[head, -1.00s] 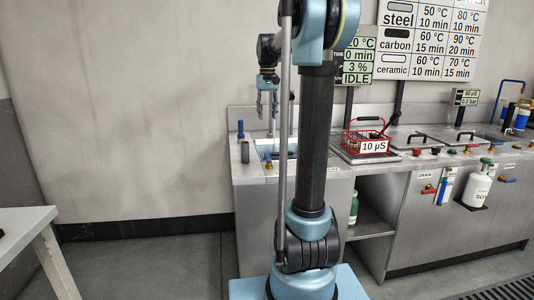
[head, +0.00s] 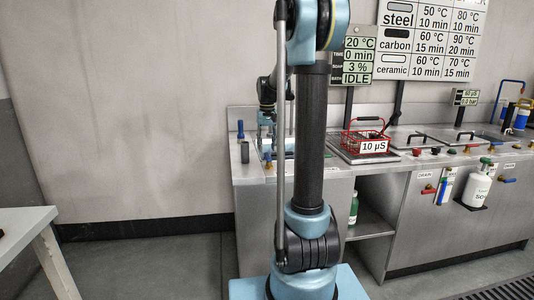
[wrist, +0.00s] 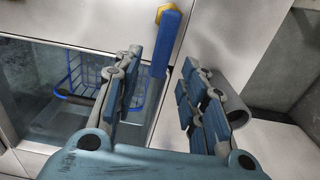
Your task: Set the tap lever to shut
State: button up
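The tap lever (wrist: 165,45) is a blue bar on a brass hex nut (wrist: 169,14), at the top middle of the wrist view. It runs down from the nut, and its free end shows between my fingertips, nearer the left one. My gripper (wrist: 163,62) is open, with a finger on each side of the lever's end; I cannot tell whether either touches it. In the head view my gripper (head: 266,120) is over the left end of the steel bench, partly hidden by my arm.
A blue wire basket (wrist: 85,75) sits in a tank left of my fingers. A grey cylinder (wrist: 234,108) stands close to the right finger. A white table (head: 28,222) is at far left.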

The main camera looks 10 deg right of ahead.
jog(key=shift+f, duration=1.5)
grip_shut()
